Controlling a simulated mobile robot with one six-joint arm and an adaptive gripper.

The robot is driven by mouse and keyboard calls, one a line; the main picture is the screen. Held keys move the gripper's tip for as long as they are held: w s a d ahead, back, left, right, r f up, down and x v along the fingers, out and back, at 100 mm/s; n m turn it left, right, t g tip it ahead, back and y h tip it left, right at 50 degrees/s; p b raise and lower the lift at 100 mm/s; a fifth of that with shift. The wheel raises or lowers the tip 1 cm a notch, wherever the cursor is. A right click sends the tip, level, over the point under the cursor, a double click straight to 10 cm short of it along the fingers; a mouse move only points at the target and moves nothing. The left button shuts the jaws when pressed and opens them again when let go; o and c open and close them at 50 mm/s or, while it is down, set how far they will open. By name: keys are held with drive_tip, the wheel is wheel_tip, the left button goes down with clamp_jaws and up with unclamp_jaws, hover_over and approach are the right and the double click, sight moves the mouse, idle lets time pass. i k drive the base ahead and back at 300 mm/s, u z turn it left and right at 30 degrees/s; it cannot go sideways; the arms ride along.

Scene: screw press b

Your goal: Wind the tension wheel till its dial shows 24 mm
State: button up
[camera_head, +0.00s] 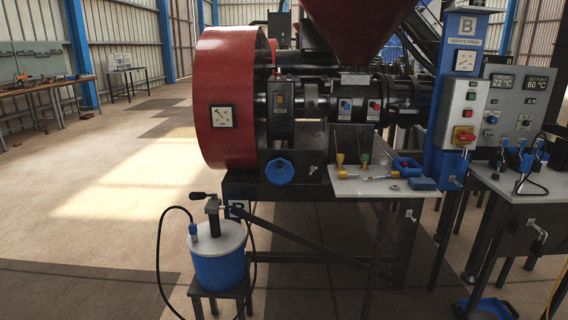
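A blue hand wheel (279,171), which may be the tension wheel, sits low on the front of the press frame, below the red drum-shaped guard. A square white dial (221,116) with a needle is mounted on the face of the red guard (214,72). Its scale is too small to read. Another small white gauge (465,60) sits on the blue column at the right. I cannot tell for certain which dial belongs to the wheel. My gripper is not in view, and nothing is seen touching the blue wheel.
A blue grease bucket (220,265) with a pump handle and black hose stands on a stool at front left. A shelf with small tools (375,184) juts out right of the wheel. A control box (462,112) is on the blue column (445,168). The floor at left is clear.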

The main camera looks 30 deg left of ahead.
sight(279, 172)
drive_tip(key=u, duration=0.3)
drive_tip(key=i, duration=1)
drive_tip(key=u, duration=0.6)
